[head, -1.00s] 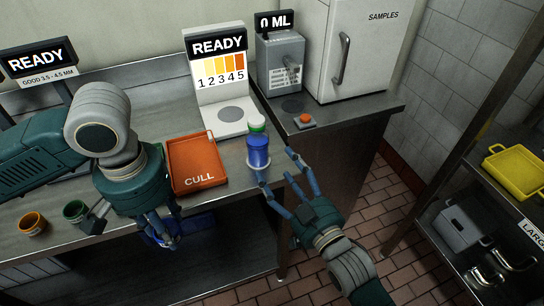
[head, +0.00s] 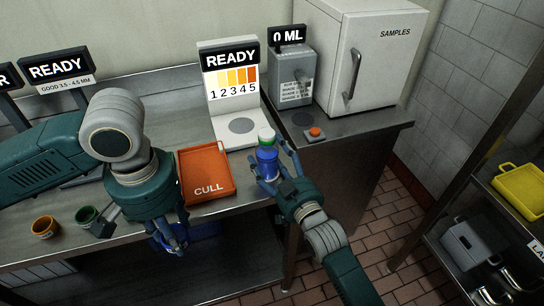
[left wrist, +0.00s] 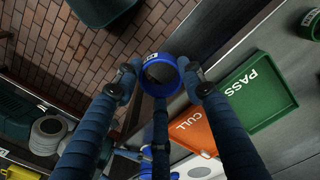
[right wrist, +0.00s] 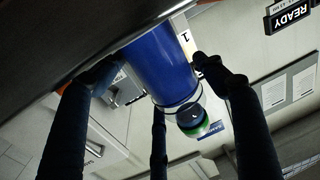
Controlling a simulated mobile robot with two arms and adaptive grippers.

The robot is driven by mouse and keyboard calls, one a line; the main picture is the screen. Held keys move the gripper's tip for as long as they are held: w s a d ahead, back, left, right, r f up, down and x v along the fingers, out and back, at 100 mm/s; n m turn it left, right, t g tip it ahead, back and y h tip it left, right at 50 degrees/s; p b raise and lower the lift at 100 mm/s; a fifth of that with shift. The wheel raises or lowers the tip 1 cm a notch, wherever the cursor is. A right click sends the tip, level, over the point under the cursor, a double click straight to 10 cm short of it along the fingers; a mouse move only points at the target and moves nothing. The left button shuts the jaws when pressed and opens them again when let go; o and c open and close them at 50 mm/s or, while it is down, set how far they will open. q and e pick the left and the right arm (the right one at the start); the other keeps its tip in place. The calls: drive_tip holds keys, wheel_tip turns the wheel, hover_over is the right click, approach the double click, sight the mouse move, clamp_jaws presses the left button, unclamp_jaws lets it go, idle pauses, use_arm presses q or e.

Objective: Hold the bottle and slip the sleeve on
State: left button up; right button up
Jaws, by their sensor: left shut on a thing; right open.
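The blue bottle (head: 267,162) with a white cap and green band stands upright at the front edge of the counter, right of the orange CULL tray. My right gripper (head: 270,167) is open, its fingers around the bottle. In the right wrist view the bottle (right wrist: 160,65) lies between the spread fingers (right wrist: 150,72). My left gripper (head: 173,245) hangs over the counter's front edge. In the left wrist view it (left wrist: 160,80) is shut on the sleeve, a short blue ring (left wrist: 160,90) with a small label. The sleeve is apart from the bottle.
The orange CULL tray (head: 232,189) lies between my grippers. A green PASS tray (left wrist: 255,95) shows in the left wrist view. Behind the bottle stand a READY shade panel (head: 230,60), a 0 ML dispenser (head: 292,77) and an orange button (head: 315,131). Small orange (head: 44,228) and green cups sit left.

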drive_tip(key=c, duration=1)
drive_tip(key=shift+c, duration=0.2)
use_arm(q)
drive_tip(key=w+d+r+n, duration=0.3)
drive_tip(key=w+d, duration=0.3)
drive_tip(key=w, duration=0.2)
drive_tip(key=w+d+r+n, duration=0.2)
drive_tip(key=w+d+r, duration=0.4)
drive_tip(key=w, duration=0.2)
drive_tip(key=w+d+r+n, duration=0.3)
drive_tip(key=w+d+r, duration=0.1)
drive_tip(key=w, duration=0.4)
drive_tip(key=shift+w+d+r+n, duration=0.1)
drive_tip(key=shift+d+n, duration=0.05)
drive_tip(key=shift+d, duration=0.3)
drive_tip(key=shift+w+d+r+n, duration=0.1)
drive_tip(key=shift+d+n, duration=0.05)
drive_tip(key=shift+d, duration=0.3)
drive_tip(key=shift+w+d+f, duration=0.1)
drive_tip(key=shift+d+f, duration=0.05)
drive_tip(key=shift+f, duration=1.1)
drive_tip(key=shift+w+d+f, duration=0.1)
drive_tip(key=shift+f, duration=1.1)
